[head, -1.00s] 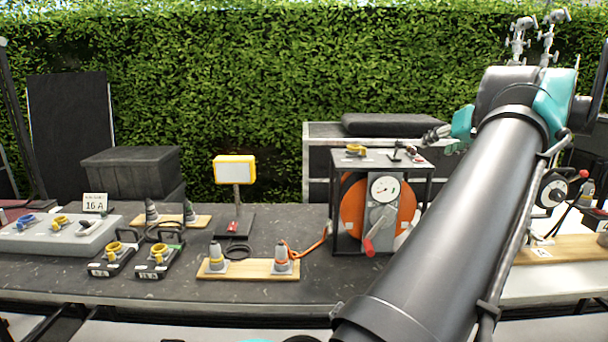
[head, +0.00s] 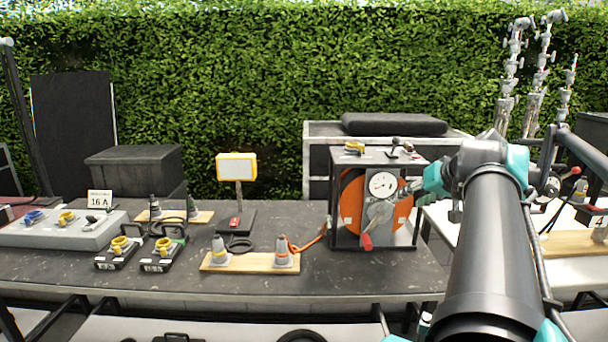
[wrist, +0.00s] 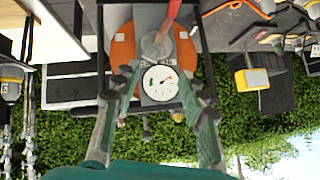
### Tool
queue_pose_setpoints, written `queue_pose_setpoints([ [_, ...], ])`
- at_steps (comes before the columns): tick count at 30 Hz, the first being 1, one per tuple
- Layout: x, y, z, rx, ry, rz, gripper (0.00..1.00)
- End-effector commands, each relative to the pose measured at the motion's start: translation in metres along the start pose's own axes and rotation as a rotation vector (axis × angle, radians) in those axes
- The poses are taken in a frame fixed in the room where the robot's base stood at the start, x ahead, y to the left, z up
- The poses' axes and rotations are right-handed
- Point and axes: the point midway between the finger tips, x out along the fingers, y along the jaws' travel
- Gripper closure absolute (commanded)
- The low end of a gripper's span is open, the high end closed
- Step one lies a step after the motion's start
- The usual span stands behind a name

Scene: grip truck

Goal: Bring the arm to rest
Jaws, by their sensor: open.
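My arm reaches forward from the lower right in the head view. My gripper (head: 400,191) is in front of the cable reel unit, near its right side. In the wrist view, which is upside down, my gripper (wrist: 157,82) is open with nothing between its fingers. The reel's white dial (wrist: 160,83) shows between the fingertips, and the red crank handle (wrist: 172,10) lies beyond them. I cannot tell whether a finger touches the unit. The orange reel (head: 352,205) stands in a black frame on the dark table.
Plug boards (head: 250,262), a yellow lamp (head: 237,167), black connector boxes (head: 160,257) and a grey socket panel (head: 62,230) stand left of the reel on the dark table (head: 330,279). Metal stands (head: 537,90) rise at the right. A hedge fills the back.

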Motion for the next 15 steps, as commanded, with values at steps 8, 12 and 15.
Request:
queue_pose_setpoints([
  [8, 0.096, -0.007, 0.118, -0.058, -0.234, 0.025, 0.58],
  [12, 0.128, -0.007, 0.185, -0.093, -0.335, 0.076, 0.58],
  [15, 0.14, -0.005, 0.229, -0.118, -0.387, 0.122, 0.58],
])
